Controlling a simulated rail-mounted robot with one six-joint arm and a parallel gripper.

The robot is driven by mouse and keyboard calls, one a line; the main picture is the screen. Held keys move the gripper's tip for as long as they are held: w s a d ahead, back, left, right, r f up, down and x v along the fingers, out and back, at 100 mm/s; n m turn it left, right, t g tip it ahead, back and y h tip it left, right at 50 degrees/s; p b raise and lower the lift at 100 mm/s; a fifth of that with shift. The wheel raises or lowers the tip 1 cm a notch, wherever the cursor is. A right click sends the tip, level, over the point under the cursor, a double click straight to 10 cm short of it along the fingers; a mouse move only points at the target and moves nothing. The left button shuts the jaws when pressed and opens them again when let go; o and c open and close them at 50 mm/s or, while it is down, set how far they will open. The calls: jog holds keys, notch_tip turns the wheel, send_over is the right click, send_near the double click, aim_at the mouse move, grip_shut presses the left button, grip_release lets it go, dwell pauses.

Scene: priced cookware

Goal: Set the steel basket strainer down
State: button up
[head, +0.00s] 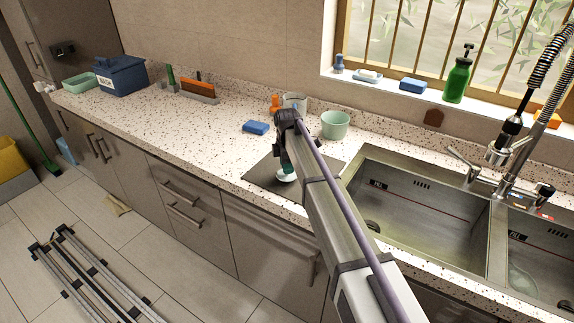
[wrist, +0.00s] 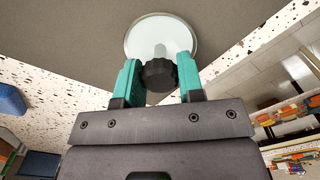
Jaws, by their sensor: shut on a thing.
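The steel basket strainer (wrist: 137,38) shows in the wrist view as a round pale disc with a metal rim, a short stem and a black knob. My gripper (wrist: 159,72) has its teal fingers shut on the sides of the knob. In the head view the strainer (head: 286,177) is a small pale shape below my gripper (head: 287,163), partly hidden by the arm. It is over the dark grey mat (head: 262,174) on the counter left of the sink. I cannot tell whether it touches the mat.
A blue sponge (head: 256,127), a white mug (head: 295,101), an orange bottle (head: 275,104) and a mint bowl (head: 335,124) stand behind the mat. The double sink (head: 420,212) is right of it. The speckled counter (head: 190,125) farther left is mostly clear.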

jog(key=o, duration=1)
jog(key=shift+c, duration=0.2)
notch_tip(320, 180, up, 12)
jog(key=p, duration=1.2)
jog(key=s+d+m, duration=1.1)
jog(key=s+d, duration=0.1)
jog(key=s, duration=0.5)
jog(key=s+d+m, duration=1.1)
jog(key=s+d, duration=0.1)
jog(key=s, duration=0.5)
notch_tip(320, 180, down, 4)
jog(key=b, duration=0.4)
jog(key=shift+w+d+f, duration=0.1)
jog(key=shift+d, duration=0.05)
